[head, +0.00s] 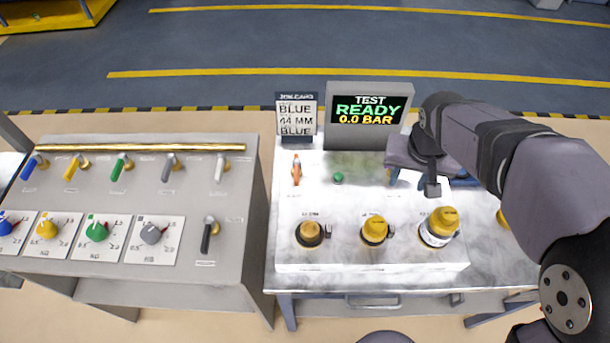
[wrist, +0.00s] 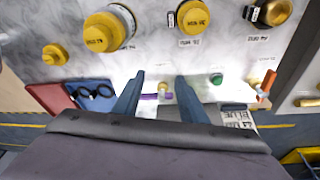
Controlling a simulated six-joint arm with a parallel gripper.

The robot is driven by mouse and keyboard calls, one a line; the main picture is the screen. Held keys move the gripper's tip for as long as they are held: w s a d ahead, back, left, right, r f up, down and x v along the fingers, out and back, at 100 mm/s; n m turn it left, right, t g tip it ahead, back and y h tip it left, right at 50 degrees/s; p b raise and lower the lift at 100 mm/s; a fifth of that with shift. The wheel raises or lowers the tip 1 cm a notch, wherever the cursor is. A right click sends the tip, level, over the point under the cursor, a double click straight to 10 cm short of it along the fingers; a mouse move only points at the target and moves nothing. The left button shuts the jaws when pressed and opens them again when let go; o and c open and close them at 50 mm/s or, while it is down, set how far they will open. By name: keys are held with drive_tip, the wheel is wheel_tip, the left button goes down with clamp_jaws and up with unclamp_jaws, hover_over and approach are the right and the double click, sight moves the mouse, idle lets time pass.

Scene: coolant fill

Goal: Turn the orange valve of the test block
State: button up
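The orange valve (head: 297,169) is a small lever on the white test block (head: 355,262), at the left of its top face. Its handle runs roughly up and down in the head view. It also shows at the right of the wrist view (wrist: 267,85). My gripper (head: 407,183) is over the right part of the block, right of the valve and apart from it. In the wrist view its two blue fingers (wrist: 158,82) are spread with nothing held between them. A small yellow and purple item (wrist: 163,93) shows beyond the fingertips.
A green button (head: 338,178) lies between valve and gripper. Yellow-capped fittings (head: 375,229) line the block's front. The display (head: 367,109) reads TEST READY 0.0 BAR, beside a job card (head: 297,115). Red (wrist: 48,97) and blue (wrist: 92,94) trays lie beside the block. A valve panel (head: 140,205) stands left.

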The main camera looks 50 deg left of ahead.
drive_tip(key=s+a+f+n+y+b, duration=0.1)
drive_tip(key=s+a+f+n+b, duration=0.2)
drive_tip(key=a, duration=0.9)
drive_tip(key=y+b, duration=0.1)
drive_tip(key=b, duration=0.1)
hover_over(296, 167)
drive_tip(key=s+d, duration=0.2)
drive_tip(key=shift+w+a+f, duration=0.15)
drive_tip(key=shift+f, duration=0.25)
drive_tip(key=shift+t, duration=0.3)
drive_tip(key=shift+p+x, duration=1.4)
drive_tip(key=shift+x, duration=2.2)
clamp_jaws()
